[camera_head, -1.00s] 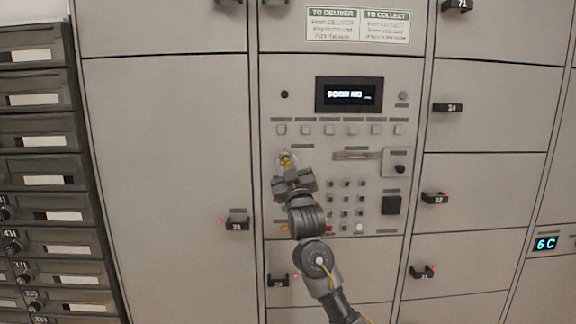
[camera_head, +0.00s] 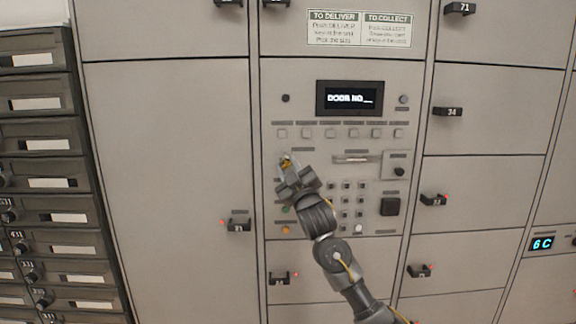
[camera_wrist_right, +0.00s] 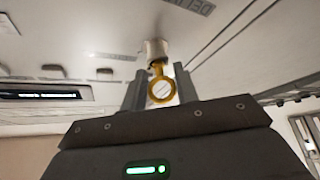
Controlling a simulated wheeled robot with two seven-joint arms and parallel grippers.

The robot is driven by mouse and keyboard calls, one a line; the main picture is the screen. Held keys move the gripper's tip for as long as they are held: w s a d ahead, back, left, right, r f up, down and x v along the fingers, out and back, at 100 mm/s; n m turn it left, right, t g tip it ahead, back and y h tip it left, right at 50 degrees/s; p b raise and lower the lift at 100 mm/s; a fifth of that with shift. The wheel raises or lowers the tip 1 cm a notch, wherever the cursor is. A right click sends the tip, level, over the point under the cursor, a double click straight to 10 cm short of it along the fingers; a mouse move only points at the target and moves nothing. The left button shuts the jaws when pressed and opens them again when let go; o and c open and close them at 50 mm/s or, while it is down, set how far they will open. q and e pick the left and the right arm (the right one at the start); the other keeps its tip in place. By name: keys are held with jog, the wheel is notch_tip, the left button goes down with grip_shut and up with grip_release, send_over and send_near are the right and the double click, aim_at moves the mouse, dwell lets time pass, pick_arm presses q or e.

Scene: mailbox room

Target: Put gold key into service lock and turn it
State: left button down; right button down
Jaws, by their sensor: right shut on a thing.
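My right gripper (camera_head: 288,174) is at the control panel, below the left end of the button row. It is shut on the gold key (camera_head: 286,161), of which only a small gold spot shows in the head view. In the right wrist view, the key's round bow (camera_wrist_right: 162,90) sits between the fingers (camera_wrist_right: 158,97). Its shaft runs to the pale round service lock (camera_wrist_right: 155,50) and meets its face. The key's tip is hidden, and I cannot tell how deep it sits. My left gripper is not in view.
The panel has a lit display (camera_head: 349,98), a row of square buttons (camera_head: 340,133), a keypad (camera_head: 353,205) and a black square (camera_head: 390,206). Locker doors with small latches (camera_head: 238,225) surround it. Dark mailboxes (camera_head: 40,150) stand at the left. The space before the panel is otherwise clear.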

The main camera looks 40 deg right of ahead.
jog(key=shift+r+n+y+p, duration=0.1)
jog(key=shift+n+y+p, duration=0.7)
jog(key=shift+n, duration=0.4)
jog(key=shift+r+n+y+p, duration=0.15)
jog(key=shift+n+y+p, duration=0.15)
jog(key=shift+n+p, duration=0.4)
jog(key=shift+s+d+n+g+y+p, duration=0.1)
jog(key=shift+n+g+y+p, duration=0.45)
jog(key=shift+n+p, duration=0.7)
jog(key=shift+n+g+y+p, duration=0.55)
jog(key=shift+n+p, duration=0.4)
jog(key=shift+p, duration=0.45)
